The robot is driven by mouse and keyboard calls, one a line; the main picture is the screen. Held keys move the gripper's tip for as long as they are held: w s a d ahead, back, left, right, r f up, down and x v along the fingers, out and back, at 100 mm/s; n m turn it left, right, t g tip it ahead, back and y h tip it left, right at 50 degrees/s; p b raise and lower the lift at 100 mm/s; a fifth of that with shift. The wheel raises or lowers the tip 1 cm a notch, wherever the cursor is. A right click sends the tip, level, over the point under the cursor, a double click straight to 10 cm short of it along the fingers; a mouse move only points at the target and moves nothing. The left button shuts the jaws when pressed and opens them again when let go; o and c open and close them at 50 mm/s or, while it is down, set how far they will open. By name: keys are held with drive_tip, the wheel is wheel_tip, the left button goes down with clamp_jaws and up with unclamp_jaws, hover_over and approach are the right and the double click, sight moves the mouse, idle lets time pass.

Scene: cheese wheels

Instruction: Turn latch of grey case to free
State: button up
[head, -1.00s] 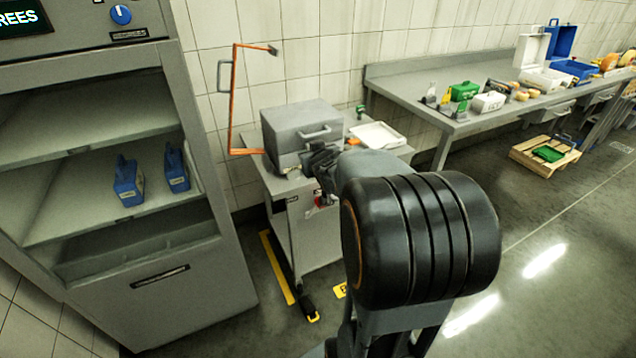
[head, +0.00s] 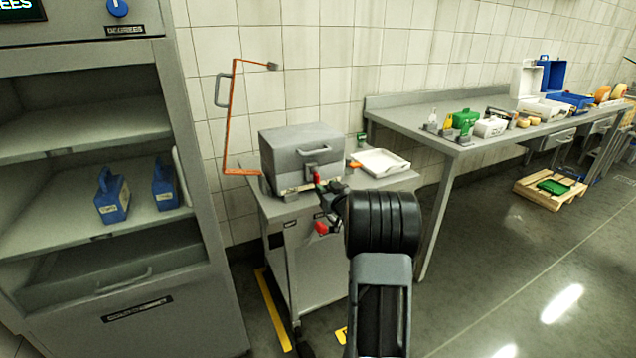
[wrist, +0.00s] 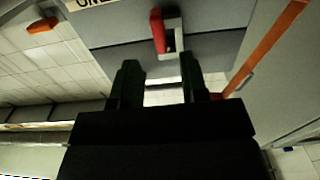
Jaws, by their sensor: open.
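The grey case (head: 295,158) sits closed on the steel cart, with a handle on its front. Its latch (head: 317,178) has a red lever on the lower front of the case. In the wrist view the red lever (wrist: 158,31) stands beside a pale metal bracket, just beyond my fingertips. My gripper (head: 331,188) is in front of the case by the latch. In the wrist view my gripper (wrist: 160,72) is open, its two dark fingers apart with nothing between them. I see a gap between the fingertips and the lever.
A white tray (head: 382,162) lies on the cart right of the case. An orange frame (head: 229,120) stands on the left by the wall. A grey cabinet with blue containers (head: 112,195) is at left. A long bench (head: 420,128) runs along the wall at right.

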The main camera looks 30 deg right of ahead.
sight(318, 180)
drive_tip(key=shift+w+d, duration=0.25)
drive_tip(key=shift+w, duration=1.3)
drive_tip(key=shift+w+d, duration=0.2)
drive_tip(key=shift+w, duration=1.3)
clamp_jaws()
